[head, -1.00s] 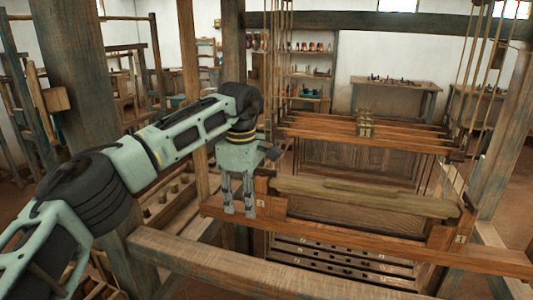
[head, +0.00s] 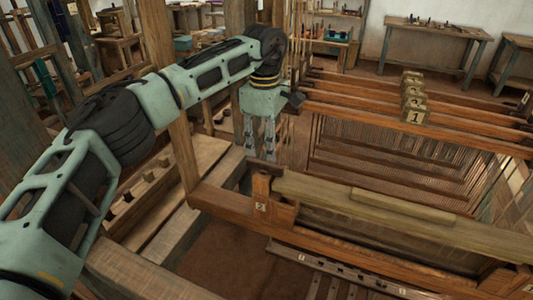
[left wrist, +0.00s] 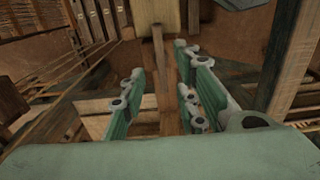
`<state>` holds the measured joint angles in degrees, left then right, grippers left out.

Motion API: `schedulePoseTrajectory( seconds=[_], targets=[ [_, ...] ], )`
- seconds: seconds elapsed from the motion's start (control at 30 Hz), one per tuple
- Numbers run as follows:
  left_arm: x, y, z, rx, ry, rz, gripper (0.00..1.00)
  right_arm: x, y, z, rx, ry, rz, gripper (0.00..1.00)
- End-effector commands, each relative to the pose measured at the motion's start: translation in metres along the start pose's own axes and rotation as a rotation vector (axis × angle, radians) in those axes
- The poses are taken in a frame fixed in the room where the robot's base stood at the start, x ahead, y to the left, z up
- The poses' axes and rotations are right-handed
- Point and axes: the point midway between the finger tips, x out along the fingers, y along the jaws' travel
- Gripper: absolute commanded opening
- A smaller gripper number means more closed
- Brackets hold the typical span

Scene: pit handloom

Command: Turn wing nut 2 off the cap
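The cap (head: 400,212) is a long pale wooden beam across the loom. Its left end meets a reddish-brown upright (head: 261,186) with a label reading 2. I cannot make out wing nut 2 in either view. My left gripper (head: 258,148) points down, its fingers apart and empty, just above and behind the cap's left end in the picture. In the left wrist view my left gripper (left wrist: 165,95) has its fingers spread on both sides of a narrow wooden bar (left wrist: 168,65). A pale wooden end (left wrist: 158,14) shows beyond them. My right gripper is out of view.
Several heddle shafts (head: 460,122) with numbered brass-coloured blocks (head: 415,114) hang behind the cap. A thick wooden post (head: 184,150) stands left of my gripper. A front beam (head: 140,275) and a slotted treadle frame (head: 330,267) lie lower down.

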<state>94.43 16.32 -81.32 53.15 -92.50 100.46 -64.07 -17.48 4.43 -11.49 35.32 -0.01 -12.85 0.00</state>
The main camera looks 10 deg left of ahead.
Motion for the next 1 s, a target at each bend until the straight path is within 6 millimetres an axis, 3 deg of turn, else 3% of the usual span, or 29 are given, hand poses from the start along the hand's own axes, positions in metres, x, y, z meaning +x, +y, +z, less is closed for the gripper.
schedulePoseTrajectory(
  seconds=[0.3, 0.7, 1.0],
  targets=[
    [0.045, 0.000, 0.000, 0.001, 0.001, -0.002, 0.29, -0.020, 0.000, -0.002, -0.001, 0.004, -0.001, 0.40],
    [0.055, 0.000, 0.000, 0.001, 0.001, 0.000, 0.28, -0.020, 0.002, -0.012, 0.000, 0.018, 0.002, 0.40],
    [0.055, 0.000, 0.000, 0.001, 0.001, 0.000, 0.02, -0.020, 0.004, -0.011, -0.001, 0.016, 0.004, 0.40]
  ],
)
